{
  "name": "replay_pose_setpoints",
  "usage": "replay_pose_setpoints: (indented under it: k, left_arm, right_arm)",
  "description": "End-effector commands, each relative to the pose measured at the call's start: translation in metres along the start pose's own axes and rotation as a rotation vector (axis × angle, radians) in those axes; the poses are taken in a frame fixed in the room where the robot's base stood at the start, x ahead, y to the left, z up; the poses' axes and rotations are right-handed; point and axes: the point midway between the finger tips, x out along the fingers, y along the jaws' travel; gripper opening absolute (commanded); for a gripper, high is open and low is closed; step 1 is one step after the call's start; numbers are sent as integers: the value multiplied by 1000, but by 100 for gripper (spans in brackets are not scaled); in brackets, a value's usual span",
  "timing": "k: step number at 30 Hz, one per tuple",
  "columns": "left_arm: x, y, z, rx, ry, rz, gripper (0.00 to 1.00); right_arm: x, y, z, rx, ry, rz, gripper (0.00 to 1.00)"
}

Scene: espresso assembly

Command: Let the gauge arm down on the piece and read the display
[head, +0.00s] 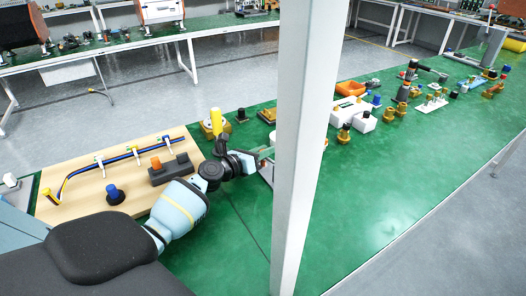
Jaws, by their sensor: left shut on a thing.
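My left gripper (264,155) reaches over the green bench to the white post, which covers its fingertips. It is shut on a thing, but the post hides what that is. A small pale block-like shape (267,172) shows just below the gripper, partly behind the post. I cannot make out the gauge arm, the piece or the display; they may be behind the post. My right gripper is not in view.
The white post (300,150) stands upright across the middle of the view. A wooden board (130,195) with cables, clips and an orange-topped part lies left of my arm. The bench's right front (370,220) is clear.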

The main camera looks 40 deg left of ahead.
Motion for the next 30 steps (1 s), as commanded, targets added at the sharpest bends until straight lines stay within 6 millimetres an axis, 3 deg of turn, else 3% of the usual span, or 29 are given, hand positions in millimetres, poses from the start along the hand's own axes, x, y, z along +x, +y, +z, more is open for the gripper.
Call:
replay_pose_setpoints:
  k: [1,5,6,10,20,30]
  left_arm:
    - [-2,1,-14,-6,25,0,0]
    - [-2,1,-15,-7,25,0,0]
    - [-2,1,-15,-7,25,0,27]
    - [-2,1,-14,-6,25,0,43]
    - [-2,1,-14,-6,24,0,43]
    - [-20,0,-12,-6,22,0,43]
  right_arm:
    - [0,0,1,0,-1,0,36]
    - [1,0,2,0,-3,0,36]
    - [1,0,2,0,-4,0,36]
    - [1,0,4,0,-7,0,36]
    - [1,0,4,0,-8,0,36]
    - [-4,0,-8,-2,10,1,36]
